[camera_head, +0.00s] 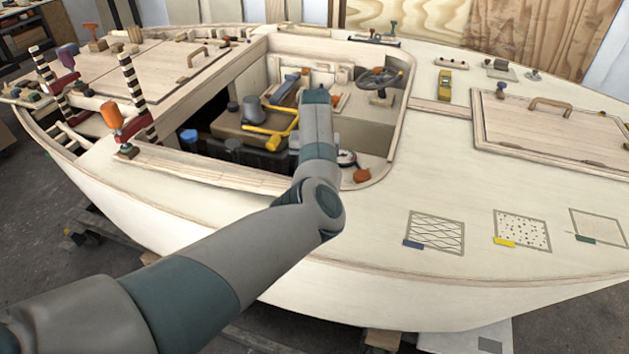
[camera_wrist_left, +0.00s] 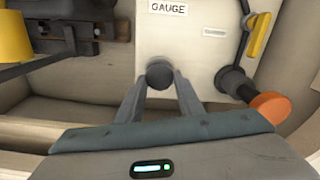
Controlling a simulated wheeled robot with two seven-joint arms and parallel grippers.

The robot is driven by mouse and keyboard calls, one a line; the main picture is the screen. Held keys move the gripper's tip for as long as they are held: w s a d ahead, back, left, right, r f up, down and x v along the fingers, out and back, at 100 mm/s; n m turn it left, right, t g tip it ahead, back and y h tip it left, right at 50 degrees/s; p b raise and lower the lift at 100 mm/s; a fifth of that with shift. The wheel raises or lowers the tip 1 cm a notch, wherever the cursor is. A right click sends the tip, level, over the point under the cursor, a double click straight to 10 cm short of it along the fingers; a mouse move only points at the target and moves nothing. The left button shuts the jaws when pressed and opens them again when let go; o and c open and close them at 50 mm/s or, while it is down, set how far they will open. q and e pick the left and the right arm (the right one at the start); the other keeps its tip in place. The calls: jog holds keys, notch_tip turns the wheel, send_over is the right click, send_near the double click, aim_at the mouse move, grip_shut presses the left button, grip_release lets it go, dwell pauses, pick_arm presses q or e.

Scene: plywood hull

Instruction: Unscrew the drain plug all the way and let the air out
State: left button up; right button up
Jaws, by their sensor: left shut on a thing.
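In the left wrist view, my left gripper (camera_wrist_left: 160,88) is shut on a dark round knob (camera_wrist_left: 159,74) below a white panel labelled GAUGE (camera_wrist_left: 167,8). One finger is on each side of the knob. No label on the knob itself can be read, so I cannot confirm that it is the drain plug. Its thread and seat are hidden. In the head view my left arm (camera_head: 318,150) reaches into the open cockpit, and its fingers are hidden there. My right gripper is in neither view.
An orange knob (camera_wrist_left: 270,107) on a dark stem is right of my fingers; it also shows in the head view (camera_head: 361,175). A yellow handle (camera_wrist_left: 258,35) is at upper right. A round gauge (camera_head: 347,159) sits beside my arm. The cockpit rim (camera_head: 392,150) encloses the space.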

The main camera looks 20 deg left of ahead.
pick_arm(q)
jog(key=shift+s+d+f, duration=0.15)
jog(key=shift+s+f, duration=0.05)
jog(key=shift+f, duration=0.1)
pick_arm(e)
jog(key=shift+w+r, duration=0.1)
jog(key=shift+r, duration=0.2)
pick_arm(q)
jog(key=o, duration=0.9)
jog(key=shift+o, duration=0.8)
jog(key=shift+w, duration=0.15)
jog(key=shift+r, duration=0.3)
